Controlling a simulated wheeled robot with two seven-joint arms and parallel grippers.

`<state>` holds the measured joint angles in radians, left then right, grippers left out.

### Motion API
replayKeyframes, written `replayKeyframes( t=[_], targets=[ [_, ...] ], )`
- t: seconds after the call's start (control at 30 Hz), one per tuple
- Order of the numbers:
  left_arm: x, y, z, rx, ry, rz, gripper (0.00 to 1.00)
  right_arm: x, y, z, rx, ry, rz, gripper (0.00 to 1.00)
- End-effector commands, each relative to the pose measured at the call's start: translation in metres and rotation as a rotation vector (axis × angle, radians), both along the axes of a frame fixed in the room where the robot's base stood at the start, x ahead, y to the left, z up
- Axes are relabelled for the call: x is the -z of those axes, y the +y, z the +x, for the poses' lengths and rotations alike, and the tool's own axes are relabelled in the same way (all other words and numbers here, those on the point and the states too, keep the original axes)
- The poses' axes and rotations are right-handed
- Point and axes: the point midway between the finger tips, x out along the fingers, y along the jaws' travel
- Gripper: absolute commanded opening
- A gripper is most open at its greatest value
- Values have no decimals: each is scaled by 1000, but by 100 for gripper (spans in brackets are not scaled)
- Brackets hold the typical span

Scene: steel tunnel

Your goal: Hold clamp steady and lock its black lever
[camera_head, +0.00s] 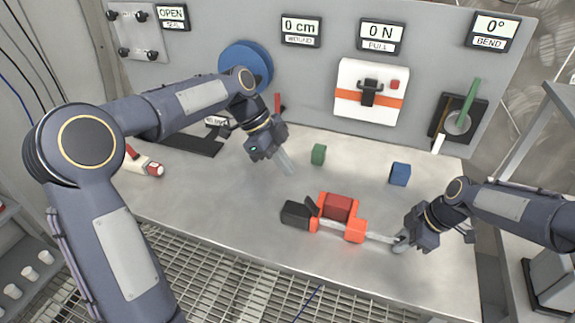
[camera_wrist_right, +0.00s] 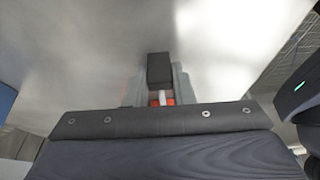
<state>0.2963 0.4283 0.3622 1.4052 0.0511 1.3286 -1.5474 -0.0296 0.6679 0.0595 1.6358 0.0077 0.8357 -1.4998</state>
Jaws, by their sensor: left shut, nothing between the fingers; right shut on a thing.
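The orange clamp (camera_head: 355,230) lies on the steel bench near its front edge, with a dark red block (camera_head: 338,207) in its frame. Its black parts (camera_head: 296,214) are at the left end, with a raised black piece that looks like the lever (camera_head: 310,206). A grey bar runs right from the clamp to my right gripper (camera_head: 401,242), which is shut on it. In the right wrist view, a black part (camera_wrist_right: 159,68) and orange bits (camera_wrist_right: 162,101) show ahead between the fingers. My left gripper (camera_head: 287,166) is shut and empty, above the bench behind the clamp, apart from it.
A green block (camera_head: 319,154) and a blue block (camera_head: 400,174) stand behind the clamp. A red and white object (camera_head: 143,164) lies at the left. The back panel (camera_head: 320,70) carries displays, a white case (camera_head: 369,92) and a blue wheel (camera_head: 246,65). Bare bench lies left of the clamp.

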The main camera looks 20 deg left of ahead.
Motion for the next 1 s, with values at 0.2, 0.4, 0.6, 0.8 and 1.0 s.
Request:
replayKeyframes(
  t=[0.2,0.4,0.6,0.8,1.0],
  targets=[
    [0,0,0,0,0,0,0,0,0,0,0,0,1,37],
    [0,0,0,0,0,0,0,0,0,0,0,0,0,47],
    [0,0,0,0,0,0,0,-3,-1,0,1,-2,0,47],
    [0,0,0,0,0,0,0,-30,-12,1,2,-6,0,47],
    [0,0,0,0,0,0,0,-70,-29,1,2,-6,1,47]
  ],
)
